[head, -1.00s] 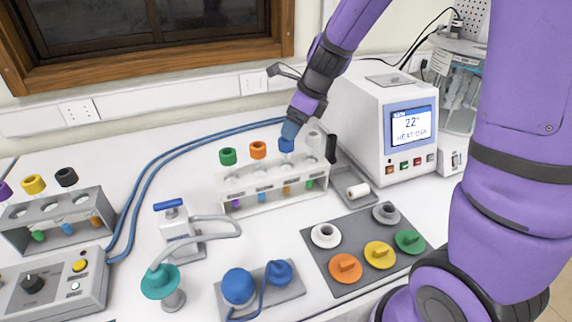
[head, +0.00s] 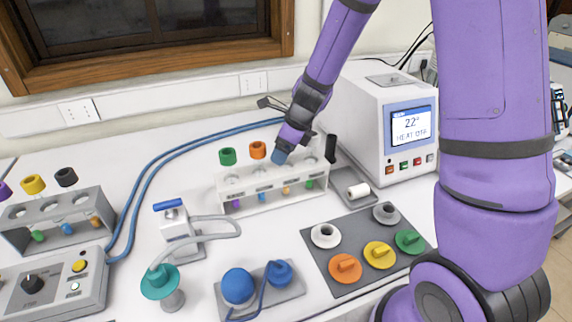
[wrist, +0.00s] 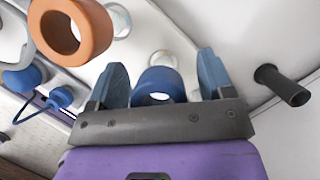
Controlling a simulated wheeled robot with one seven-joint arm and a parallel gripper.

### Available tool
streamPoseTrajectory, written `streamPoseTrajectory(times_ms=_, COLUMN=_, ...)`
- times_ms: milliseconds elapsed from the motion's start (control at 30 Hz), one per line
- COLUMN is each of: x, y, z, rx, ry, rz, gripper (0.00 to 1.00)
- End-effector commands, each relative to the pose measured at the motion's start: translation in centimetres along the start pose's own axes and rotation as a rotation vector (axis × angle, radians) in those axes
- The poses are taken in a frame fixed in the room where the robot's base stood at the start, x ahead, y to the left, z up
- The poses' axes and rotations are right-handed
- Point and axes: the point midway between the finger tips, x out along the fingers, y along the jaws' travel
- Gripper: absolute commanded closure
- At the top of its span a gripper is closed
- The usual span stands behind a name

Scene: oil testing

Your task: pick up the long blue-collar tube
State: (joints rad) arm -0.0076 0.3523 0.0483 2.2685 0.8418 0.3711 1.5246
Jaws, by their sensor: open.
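The white tube rack (head: 250,206) stands in the middle of the bench. Its green collar (head: 227,156), orange collar (head: 257,150) and black collar (head: 331,148) show above it in the head view. My gripper (head: 279,157) is down over the rack, between the orange and black collars, and hides the blue collar there. In the wrist view the blue collar (wrist: 157,82) sits between the two open blue fingers of my gripper (wrist: 160,66), with a gap on each side. The tube body below the collar is hidden, so its length does not show.
The orange collar (wrist: 72,32) is close beside my gripper in the wrist view; the black collar (wrist: 282,85) is on the other side. The heater box (head: 385,125) stands right of the rack. A grey rack (head: 55,225) stands at far left.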

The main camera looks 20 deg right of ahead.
Motion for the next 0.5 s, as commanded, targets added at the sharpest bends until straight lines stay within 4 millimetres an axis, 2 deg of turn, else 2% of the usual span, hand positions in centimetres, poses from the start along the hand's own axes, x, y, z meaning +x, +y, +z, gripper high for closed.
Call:
streamPoseTrajectory(times_ms=133, x=-0.02, y=0.00, z=0.01, rx=0.000, ry=0.000, rz=0.000, gripper=0.26)
streamPoseTrajectory(times_ms=167, x=-0.03, y=0.00, z=0.01, rx=0.000, ry=0.000, rz=0.000, gripper=0.30)
streamPoseTrajectory(times_ms=433, x=-0.04, y=0.01, z=0.00, rx=0.000, ry=0.000, rz=0.000, gripper=0.92)
streamPoseTrajectory(times_ms=500, x=-0.04, y=0.01, z=0.01, rx=0.000, ry=0.000, rz=0.000, gripper=0.92)
